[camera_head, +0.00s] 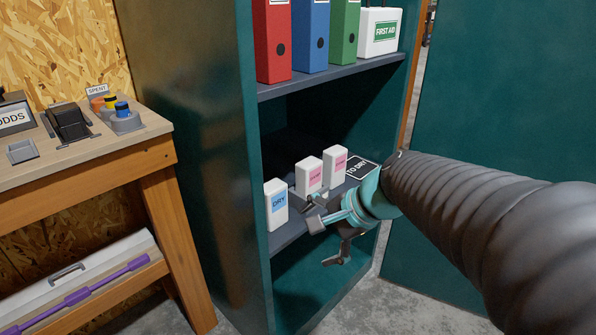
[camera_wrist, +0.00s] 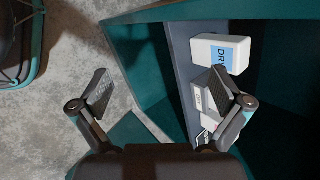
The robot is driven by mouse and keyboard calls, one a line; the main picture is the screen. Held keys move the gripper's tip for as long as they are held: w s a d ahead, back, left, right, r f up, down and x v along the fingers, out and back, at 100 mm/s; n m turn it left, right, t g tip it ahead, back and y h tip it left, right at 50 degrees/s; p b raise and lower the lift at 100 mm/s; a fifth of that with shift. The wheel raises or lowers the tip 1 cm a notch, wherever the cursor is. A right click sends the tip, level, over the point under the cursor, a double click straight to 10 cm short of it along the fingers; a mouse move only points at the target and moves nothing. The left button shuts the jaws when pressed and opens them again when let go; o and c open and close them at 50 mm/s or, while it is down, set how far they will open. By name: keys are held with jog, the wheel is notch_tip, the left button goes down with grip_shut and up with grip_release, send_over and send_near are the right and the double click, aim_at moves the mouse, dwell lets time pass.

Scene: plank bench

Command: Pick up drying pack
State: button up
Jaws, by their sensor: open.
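A white pack with a blue label reading DRY (camera_head: 276,206) stands upright on the cabinet's middle shelf (camera_head: 288,234), near its left side. Two white packs with pink labels, a nearer one (camera_head: 309,176) and a farther one (camera_head: 334,167), stand to its right; their small print is hard to read. My gripper (camera_head: 327,240) is open and empty, in front of the shelf edge. In the wrist view the DRY pack (camera_wrist: 217,53) lies beyond the right finger, apart from it, and open air and floor show between the fingers (camera_wrist: 160,88). The right finger partly hides what lies lower on the shelf.
A black TO DRY sign (camera_head: 362,170) lies at the right of the shelf. Binders (camera_head: 311,36) and a first aid box (camera_head: 380,32) stand on the shelf above. The cabinet's left wall (camera_head: 205,150) and open door (camera_head: 500,100) flank the opening. A wooden bench (camera_head: 100,160) is at left.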

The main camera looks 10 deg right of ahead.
jog(key=w+d+m+t+y, duration=0.25)
jog(key=w+d+m, duration=0.25)
jog(key=w+m, duration=0.5)
jog(key=m+t, duration=0.4)
jog(key=m, duration=0.2)
send_near(315, 178)
jog(key=shift+g, duration=0.35)
jog(key=x, duration=0.3)
jog(key=r+x, duration=0.1)
jog(key=x, duration=0.3)
jog(key=shift+w+a+r, duration=0.1)
jog(key=shift+w+a, duration=0.15)
jog(key=shift+d+f+x, duration=0.1)
jog(key=shift+f+x, duration=0.05)
jog(key=shift+x, duration=0.75)
jog(key=shift+d+f+x, duration=0.1)
jog(key=shift+x, duration=0.75)
jog(key=shift+d+f+x, duration=0.1)
jog(key=shift+f+x, duration=0.05)
jog(key=shift+x, duration=0.75)
jog(key=c, duration=1.4)
